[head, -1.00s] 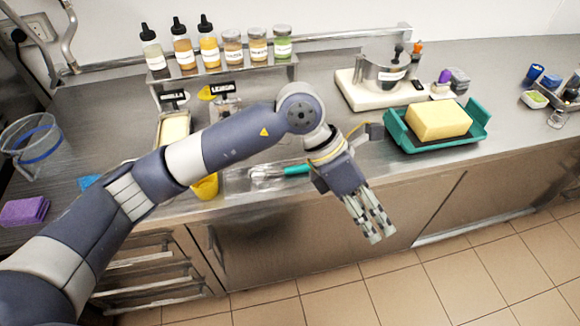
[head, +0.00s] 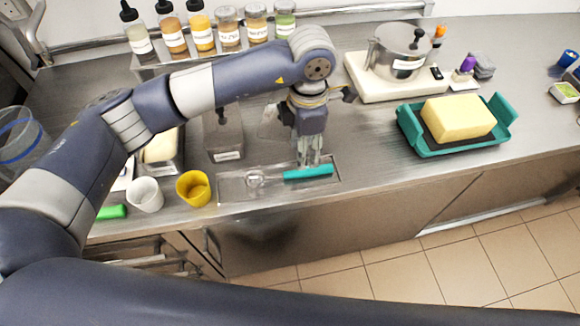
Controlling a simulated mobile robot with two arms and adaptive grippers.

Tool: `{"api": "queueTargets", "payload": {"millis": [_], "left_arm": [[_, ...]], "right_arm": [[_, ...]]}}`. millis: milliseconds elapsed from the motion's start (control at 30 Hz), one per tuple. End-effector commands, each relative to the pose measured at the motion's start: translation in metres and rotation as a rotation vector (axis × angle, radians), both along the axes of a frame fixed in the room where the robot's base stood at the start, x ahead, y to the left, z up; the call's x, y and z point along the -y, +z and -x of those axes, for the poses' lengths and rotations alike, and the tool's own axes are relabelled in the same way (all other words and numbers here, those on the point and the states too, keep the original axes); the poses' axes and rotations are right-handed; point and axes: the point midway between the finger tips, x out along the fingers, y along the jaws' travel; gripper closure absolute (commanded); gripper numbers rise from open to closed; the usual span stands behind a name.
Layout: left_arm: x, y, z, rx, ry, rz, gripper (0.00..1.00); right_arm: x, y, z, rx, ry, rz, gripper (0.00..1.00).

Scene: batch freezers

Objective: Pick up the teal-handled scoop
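The teal-handled scoop lies in a shallow metal tray (head: 231,193) near the counter's front edge. Its teal handle (head: 308,173) points right and its shiny bowl (head: 256,179) is at the left. My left gripper (head: 309,163) points down at the handle, with its fingertips right at the handle's back side. I cannot tell whether the fingers touch the handle or how far apart they are. My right gripper is not in view.
A yellow cup (head: 194,189) and a white cup (head: 146,195) stand left of the tray. A grey lidded container (head: 224,135) is behind it. A teal tray (head: 431,149) with a yellow block (head: 458,117) stands to the right. Bare counter lies between.

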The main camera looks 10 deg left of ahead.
Motion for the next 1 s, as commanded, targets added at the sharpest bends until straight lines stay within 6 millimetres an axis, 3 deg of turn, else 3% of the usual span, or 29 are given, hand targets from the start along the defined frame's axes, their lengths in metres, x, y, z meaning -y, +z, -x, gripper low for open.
{"api": "queueTargets", "payload": {"millis": [100, 233, 367, 600, 900, 933, 1000], "left_arm": [[0.0, -0.013, 0.0, -0.001, 0.001, 0.0, 0.58], [0.0, -0.021, 0.001, -0.001, 0.001, 0.0, 0.58], [0.001, -0.032, 0.004, -0.004, 0.001, 0.0, 0.58], [0.001, -0.064, 0.007, -0.002, 0.001, 0.001, 0.58], [0.002, -0.072, 0.006, 0.002, -0.001, 0.002, 0.58], [0.002, -0.072, 0.006, 0.002, 0.0, 0.002, 0.61], [0.002, -0.072, 0.006, 0.002, 0.0, 0.002, 0.76]], "right_arm": [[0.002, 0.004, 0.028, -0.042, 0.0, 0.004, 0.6], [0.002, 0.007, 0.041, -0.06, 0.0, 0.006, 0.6], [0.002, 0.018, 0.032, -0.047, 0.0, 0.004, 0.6], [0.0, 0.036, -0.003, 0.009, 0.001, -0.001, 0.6], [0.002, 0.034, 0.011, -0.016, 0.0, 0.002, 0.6], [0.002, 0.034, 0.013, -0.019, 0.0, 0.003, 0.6], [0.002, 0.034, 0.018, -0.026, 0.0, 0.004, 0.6]]}}
